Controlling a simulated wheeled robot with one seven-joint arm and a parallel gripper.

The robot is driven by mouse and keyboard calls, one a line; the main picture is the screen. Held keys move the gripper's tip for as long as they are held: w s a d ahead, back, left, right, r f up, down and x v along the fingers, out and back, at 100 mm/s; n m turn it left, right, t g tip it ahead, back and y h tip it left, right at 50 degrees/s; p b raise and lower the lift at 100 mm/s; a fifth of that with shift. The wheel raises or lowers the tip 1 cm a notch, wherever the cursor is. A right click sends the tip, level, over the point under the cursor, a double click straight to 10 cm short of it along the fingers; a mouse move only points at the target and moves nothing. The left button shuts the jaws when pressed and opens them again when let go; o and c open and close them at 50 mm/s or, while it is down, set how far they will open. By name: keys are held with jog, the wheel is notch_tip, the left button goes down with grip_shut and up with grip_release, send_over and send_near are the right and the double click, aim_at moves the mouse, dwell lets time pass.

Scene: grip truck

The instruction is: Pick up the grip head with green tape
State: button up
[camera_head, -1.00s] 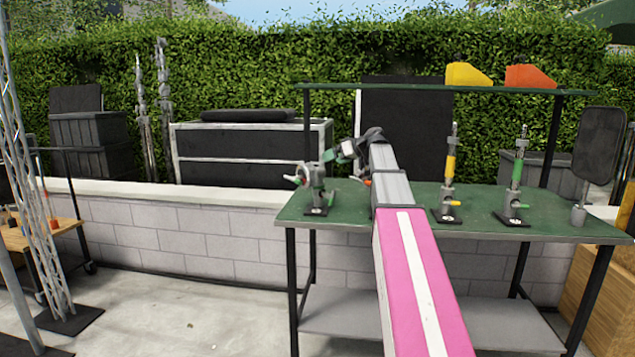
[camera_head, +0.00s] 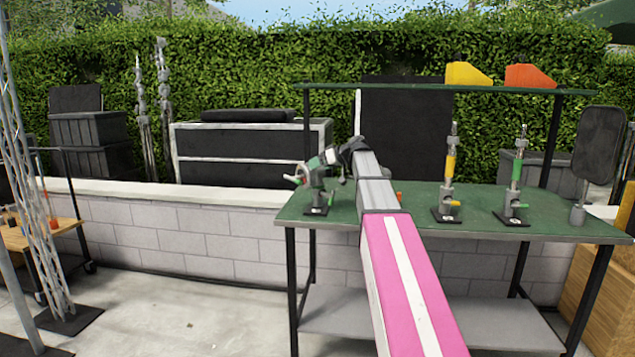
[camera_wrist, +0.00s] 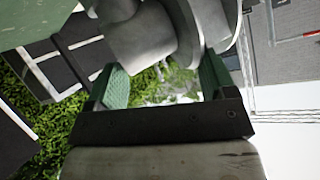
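A grey metal grip head (camera_head: 318,190) with green parts stands on a small black base at the left end of the green-topped table (camera_head: 410,225). My gripper (camera_head: 322,164) is right at its upper part, from the right. In the wrist view my gripper (camera_wrist: 162,66) has its two green-padded fingers wide apart. The grip head's round grey metal body (camera_wrist: 150,38) fills the space just beyond and partly between the fingertips. I cannot tell whether either finger touches it. A second upright piece with green tape (camera_head: 516,172) stands farther right on the table.
A similar upright piece with yellow tape (camera_head: 450,166) stands between the two green ones. A green shelf (camera_head: 400,88) spans above the table, bearing a yellow wedge (camera_head: 467,74) and an orange wedge (camera_head: 529,76). A round-cornered dark panel (camera_head: 599,143) stands at the right end.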

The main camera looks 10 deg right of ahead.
jog(key=c, duration=0.9)
jog(key=shift+c, duration=0.2)
